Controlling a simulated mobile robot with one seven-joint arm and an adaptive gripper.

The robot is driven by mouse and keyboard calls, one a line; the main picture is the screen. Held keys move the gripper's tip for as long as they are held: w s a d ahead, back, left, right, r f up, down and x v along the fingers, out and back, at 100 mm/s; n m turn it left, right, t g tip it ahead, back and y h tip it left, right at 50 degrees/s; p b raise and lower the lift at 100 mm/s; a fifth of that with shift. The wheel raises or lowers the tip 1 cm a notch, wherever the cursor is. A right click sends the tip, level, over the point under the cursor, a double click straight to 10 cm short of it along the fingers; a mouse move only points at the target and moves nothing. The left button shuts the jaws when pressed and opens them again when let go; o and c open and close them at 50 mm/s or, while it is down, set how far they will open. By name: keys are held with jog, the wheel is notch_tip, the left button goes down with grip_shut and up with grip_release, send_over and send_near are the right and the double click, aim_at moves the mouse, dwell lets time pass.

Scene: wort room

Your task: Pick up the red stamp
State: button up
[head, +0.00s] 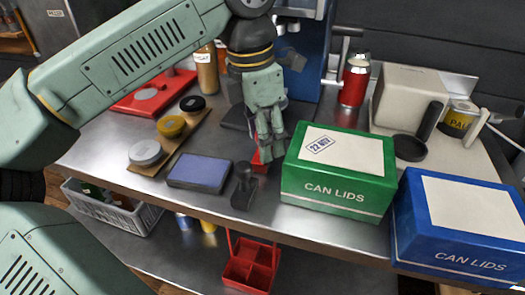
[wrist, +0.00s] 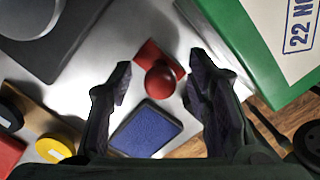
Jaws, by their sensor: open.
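The red stamp (wrist: 161,78) has a round knob on a flat red base and stands on the metal bench. In the head view only a small red part (head: 260,160) shows below my fingers, beside the green box. My gripper (head: 269,145) points down over it, open and empty. In the wrist view the stamp lies between the two spread fingers (wrist: 163,72), with a visible gap on each side. I cannot tell the exact height of the fingertips above the knob.
The green CAN LIDS box (head: 338,189) stands close on the right. A black stamp (head: 243,187) and a blue ink pad (head: 200,174) lie near the front edge. Several round lids (head: 171,126) are at the left. A blue box (head: 455,225) is at the far right.

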jog(key=shift+c, duration=0.2)
grip_shut()
dwell(0.3)
jog(key=shift+r, duration=0.15)
